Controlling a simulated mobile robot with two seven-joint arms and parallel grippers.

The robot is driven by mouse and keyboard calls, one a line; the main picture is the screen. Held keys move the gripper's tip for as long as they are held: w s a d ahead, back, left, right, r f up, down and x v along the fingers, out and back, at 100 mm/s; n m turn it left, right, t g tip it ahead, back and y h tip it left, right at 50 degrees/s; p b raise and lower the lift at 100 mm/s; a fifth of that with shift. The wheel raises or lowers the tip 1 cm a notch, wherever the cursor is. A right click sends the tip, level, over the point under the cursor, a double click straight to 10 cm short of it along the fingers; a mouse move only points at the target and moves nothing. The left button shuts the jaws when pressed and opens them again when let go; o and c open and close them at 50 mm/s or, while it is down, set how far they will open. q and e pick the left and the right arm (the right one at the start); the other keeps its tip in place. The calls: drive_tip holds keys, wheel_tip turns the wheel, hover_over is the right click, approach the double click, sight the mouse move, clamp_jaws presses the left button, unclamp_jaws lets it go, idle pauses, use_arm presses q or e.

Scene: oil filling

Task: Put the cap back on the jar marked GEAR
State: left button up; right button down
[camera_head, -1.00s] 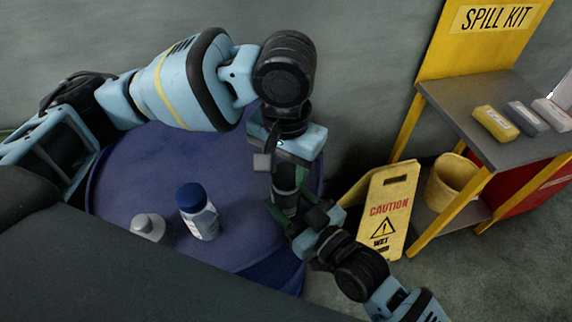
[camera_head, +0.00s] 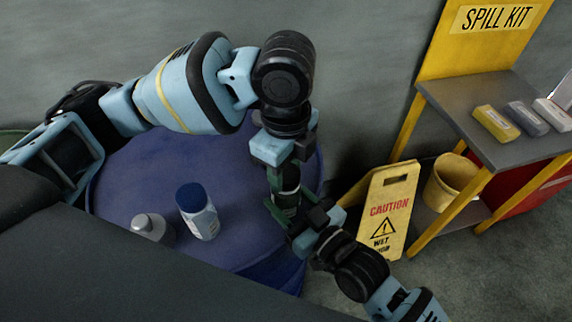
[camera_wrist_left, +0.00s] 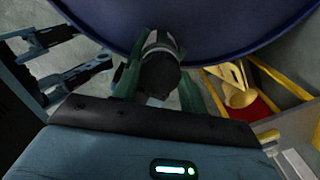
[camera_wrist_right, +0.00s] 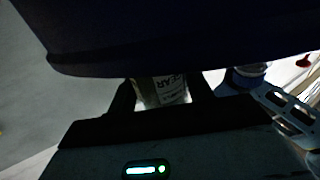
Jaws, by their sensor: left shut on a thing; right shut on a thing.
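The jar (camera_wrist_right: 165,90) shows the word GEAR in the right wrist view. My right gripper (camera_head: 298,212) is shut on its body, its two dark fingers on either side. My left gripper (camera_head: 286,180) comes from above and is shut on the dark cap (camera_wrist_left: 160,76). In the left wrist view the cap is between green fingers, in line with the jar and close against it. I cannot tell whether it is fully seated.
The blue table (camera_head: 140,180) carries a white bottle with a blue cap (camera_head: 197,212) and a grey bottle (camera_head: 152,229) at left. A yellow caution sign (camera_head: 386,210), a yellow bucket (camera_head: 450,182) and the spill kit stand (camera_head: 475,120) are at right.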

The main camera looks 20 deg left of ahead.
use_arm(q)
drive_tip(key=m, duration=0.6)
drive_tip(key=shift+m, duration=0.3)
drive_tip(key=m, duration=0.4)
drive_tip(key=shift+m, duration=0.3)
drive_tip(key=m, duration=0.4)
drive_tip(key=shift+m, duration=0.4)
drive_tip(key=m, duration=0.5)
drive_tip(key=shift+m, duration=0.3)
drive_tip(key=o, duration=1)
wheel_tip(320, 180, up, 12)
